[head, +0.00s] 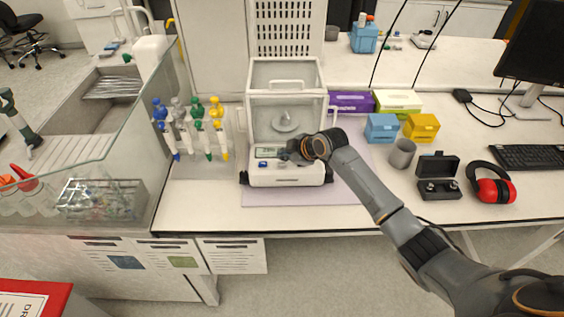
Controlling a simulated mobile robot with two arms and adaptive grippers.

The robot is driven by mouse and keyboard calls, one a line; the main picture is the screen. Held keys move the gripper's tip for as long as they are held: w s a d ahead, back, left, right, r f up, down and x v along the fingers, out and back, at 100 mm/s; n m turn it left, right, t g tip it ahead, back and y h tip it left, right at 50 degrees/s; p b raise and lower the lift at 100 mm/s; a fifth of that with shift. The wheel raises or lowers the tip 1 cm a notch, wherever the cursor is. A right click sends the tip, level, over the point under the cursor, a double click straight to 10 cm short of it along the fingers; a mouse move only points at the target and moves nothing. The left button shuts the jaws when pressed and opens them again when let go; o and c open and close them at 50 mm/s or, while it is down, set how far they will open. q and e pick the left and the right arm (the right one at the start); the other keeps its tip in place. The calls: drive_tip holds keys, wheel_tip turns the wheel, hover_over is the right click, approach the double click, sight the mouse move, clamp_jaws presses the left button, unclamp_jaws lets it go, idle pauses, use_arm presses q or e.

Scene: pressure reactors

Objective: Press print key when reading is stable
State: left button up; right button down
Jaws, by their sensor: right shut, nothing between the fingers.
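The analytical balance (260,177) stands on a pale mat in the middle of the bench. Its glass draft shield (262,75) looks closed, and a small item sits on the round weighing pan (285,122) inside. The display (268,151) on the front panel is lit, but its reading is too small to make out. A blue key (263,164) shows at the panel's left. My right gripper (298,150) is shut and empty over the right part of the front panel. It hides the keys there, and I cannot tell whether it touches them. My left gripper is not in view.
A pipette stand (205,165) is left of the balance. Blue (382,128) and yellow (421,128) boxes, a grey cup (402,153), an open black case (438,187) and red earmuffs (495,190) lie to the right. The front right bench strip is clear.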

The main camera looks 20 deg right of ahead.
sight(284, 165)
drive_tip(key=shift+r+p, duration=1.85)
drive_tip(key=shift+r, duration=0.55)
drive_tip(key=shift+f, duration=0.1)
